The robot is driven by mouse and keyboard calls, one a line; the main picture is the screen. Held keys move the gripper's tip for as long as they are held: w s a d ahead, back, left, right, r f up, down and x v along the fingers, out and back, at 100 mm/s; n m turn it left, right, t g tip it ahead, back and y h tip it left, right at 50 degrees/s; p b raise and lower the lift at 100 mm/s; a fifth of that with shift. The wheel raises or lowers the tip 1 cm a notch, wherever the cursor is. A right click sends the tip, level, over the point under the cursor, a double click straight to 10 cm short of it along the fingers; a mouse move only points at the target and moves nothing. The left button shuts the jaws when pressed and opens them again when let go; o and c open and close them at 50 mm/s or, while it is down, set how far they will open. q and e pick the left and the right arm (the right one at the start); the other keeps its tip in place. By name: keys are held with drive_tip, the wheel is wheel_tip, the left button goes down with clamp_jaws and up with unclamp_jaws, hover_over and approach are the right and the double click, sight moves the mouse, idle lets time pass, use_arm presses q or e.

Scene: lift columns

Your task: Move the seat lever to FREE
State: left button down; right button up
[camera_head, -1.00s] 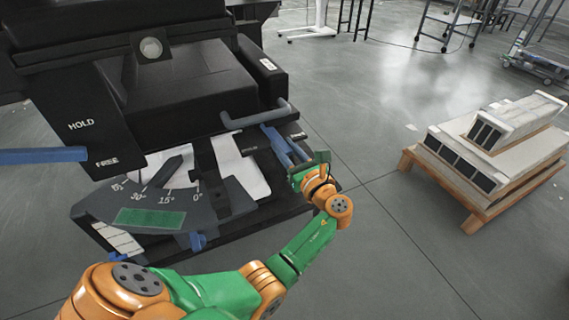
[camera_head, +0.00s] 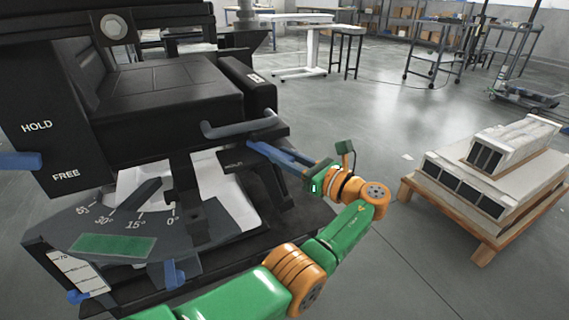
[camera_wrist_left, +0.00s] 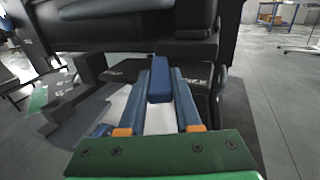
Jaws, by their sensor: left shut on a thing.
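A black seat-like machine stands at the left, with a black panel marked HOLD and FREE (camera_head: 66,175). One blue lever (camera_head: 20,161) comes in from the left edge, its end between the two words. My left gripper (camera_head: 275,155) is at the front of the seat, below its grey handle (camera_head: 243,125). In the left wrist view a blue bar-shaped lever (camera_wrist_left: 159,80) sits between its two blue fingers, and the gripper is shut on it. The label near this lever is too small or partly covered to read. My right gripper is not in view.
A grey dial plate with degree marks and a green patch (camera_head: 112,244) lies below the panel. Small blue knobs (camera_head: 174,274) stick out near it. A wooden pallet with pale boxes (camera_head: 500,180) stands at the right. The floor between is clear.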

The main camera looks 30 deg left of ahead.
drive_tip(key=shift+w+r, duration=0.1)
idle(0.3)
use_arm(q)
drive_tip(key=c, duration=0.6)
unclamp_jaws()
drive_tip(key=shift+s+d+b, duration=0.2)
drive_tip(key=shift+d+b, duration=0.85)
drive_tip(key=shift+d, duration=0.7)
drive_tip(key=shift+s+d+b, duration=0.2)
drive_tip(key=shift+d+b, duration=0.8)
drive_tip(key=shift+d, duration=0.75)
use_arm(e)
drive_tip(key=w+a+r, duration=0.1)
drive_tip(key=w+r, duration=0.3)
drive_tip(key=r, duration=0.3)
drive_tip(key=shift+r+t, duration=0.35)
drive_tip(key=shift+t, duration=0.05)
